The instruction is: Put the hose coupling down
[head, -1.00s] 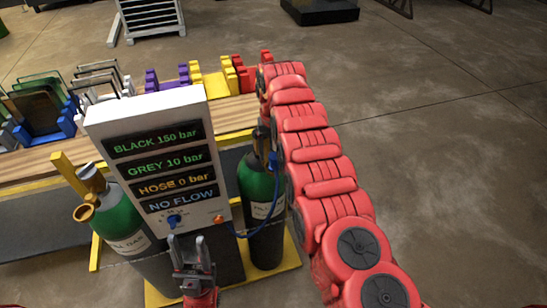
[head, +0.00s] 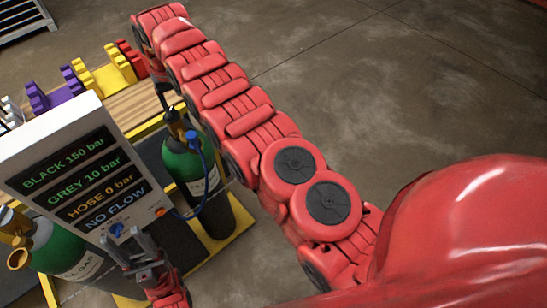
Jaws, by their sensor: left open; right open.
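The blue hose coupling (head: 192,137) is at the top of the right green cylinder (head: 188,165), beside its dark valve. I cannot tell whether it is seated on the valve or resting against it. A blue hose (head: 203,197) runs from it down to the panel's lower right corner. My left gripper (head: 130,247) is open and empty in front of the panel's lower edge, near a blue knob (head: 116,230).
The white panel (head: 28,142) reads BLACK 150 bar, GREY 10 bar, HOSE 0 bar and NO FLOW. Another green cylinder (head: 58,243) stands at left. A wooden bench (head: 146,102) with purple (head: 60,95) and yellow holders is behind. Open floor lies right.

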